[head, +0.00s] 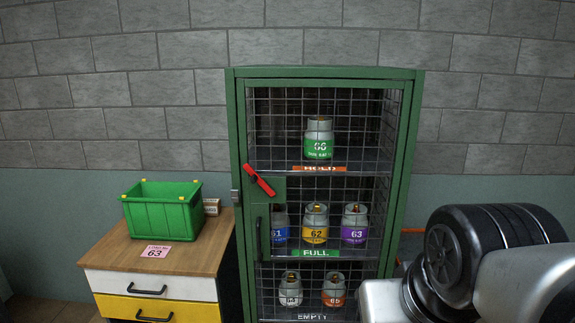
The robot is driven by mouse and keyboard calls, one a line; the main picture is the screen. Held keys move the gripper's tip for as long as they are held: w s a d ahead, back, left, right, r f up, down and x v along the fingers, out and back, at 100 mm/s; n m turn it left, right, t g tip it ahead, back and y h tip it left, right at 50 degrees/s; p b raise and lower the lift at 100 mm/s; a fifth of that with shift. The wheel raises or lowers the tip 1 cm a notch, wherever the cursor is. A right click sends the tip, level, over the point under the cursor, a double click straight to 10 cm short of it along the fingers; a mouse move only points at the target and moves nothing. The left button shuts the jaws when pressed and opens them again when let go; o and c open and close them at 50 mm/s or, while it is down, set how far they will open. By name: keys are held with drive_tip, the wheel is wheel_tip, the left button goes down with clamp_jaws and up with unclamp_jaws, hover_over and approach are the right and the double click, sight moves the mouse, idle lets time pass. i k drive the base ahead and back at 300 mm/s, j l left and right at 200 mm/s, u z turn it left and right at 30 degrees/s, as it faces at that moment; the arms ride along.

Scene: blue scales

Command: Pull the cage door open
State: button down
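The green cage (237,130) stands against the wall in the middle of the head view. Its wire mesh door (345,185) looks shut across the front. A black upright handle (259,240) is on the door's left side. Above it, a red lever (259,180) sits tilted on a green plate, and a small grey latch piece (235,197) is on the left frame edge. Part of my arm shows at the lower right, to the right of the cage. My gripper is out of view.
Several gas canisters (316,222) stand on the cage shelves behind the mesh. At left, a wooden-topped drawer cabinet (190,262) stands close beside the cage, bearing a green crate (162,215) and a pink card (155,252) marked 63. The floor before the cage is not visible.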

sight(256, 201)
drive_tip(key=i+j, duration=0.15)
drive_tip(key=i, duration=0.2)
drive_tip(key=i+j, duration=0.15)
drive_tip(key=i, duration=0.25)
drive_tip(key=i+j, duration=0.2)
drive_tip(key=i, duration=0.15)
